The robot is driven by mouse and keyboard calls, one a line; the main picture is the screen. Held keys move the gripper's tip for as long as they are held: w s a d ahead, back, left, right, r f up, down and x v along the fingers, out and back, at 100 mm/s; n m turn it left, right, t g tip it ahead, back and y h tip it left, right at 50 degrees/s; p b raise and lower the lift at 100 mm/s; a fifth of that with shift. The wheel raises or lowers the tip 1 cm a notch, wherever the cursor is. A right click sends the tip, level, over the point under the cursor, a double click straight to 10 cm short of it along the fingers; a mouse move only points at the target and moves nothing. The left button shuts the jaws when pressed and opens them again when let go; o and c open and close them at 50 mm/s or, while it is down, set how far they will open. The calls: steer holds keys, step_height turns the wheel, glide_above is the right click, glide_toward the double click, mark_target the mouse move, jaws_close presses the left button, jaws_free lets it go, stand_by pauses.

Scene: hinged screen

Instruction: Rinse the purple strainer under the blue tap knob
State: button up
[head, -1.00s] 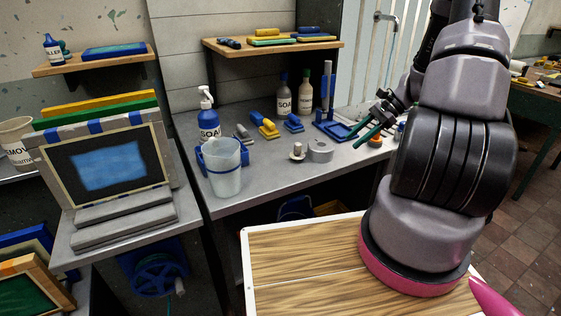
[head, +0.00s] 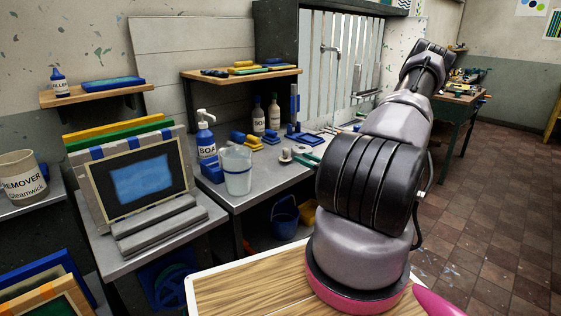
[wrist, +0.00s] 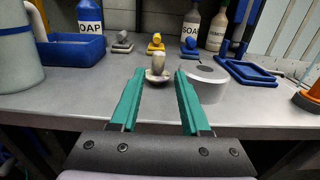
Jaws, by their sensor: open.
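I see no purple strainer and no blue tap knob in either view. A grey tap (head: 331,49) sticks out from the pale slatted panel at the back in the head view. My gripper (wrist: 160,75) is open and empty, with two teal fingers reaching over the grey bench edge. A small beige knobbed object (wrist: 158,70) stands just beyond and between the fingertips; I cannot tell whether they touch it. In the head view my arm hides most of my gripper, and only a teal finger shows beside that object (head: 285,155).
A grey tape roll (wrist: 208,82) stands close right of my fingers. A translucent bucket (head: 237,170), a blue soap bottle (head: 205,138) and a blue tray (wrist: 55,50) stand to the left. Tiled floor (head: 480,200) lies open at right.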

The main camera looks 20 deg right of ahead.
mark_target(285, 158)
steer(key=x, duration=1)
steer(key=shift+a+f, duration=0.15)
steer(key=shift+f, duration=0.25)
jaws_close()
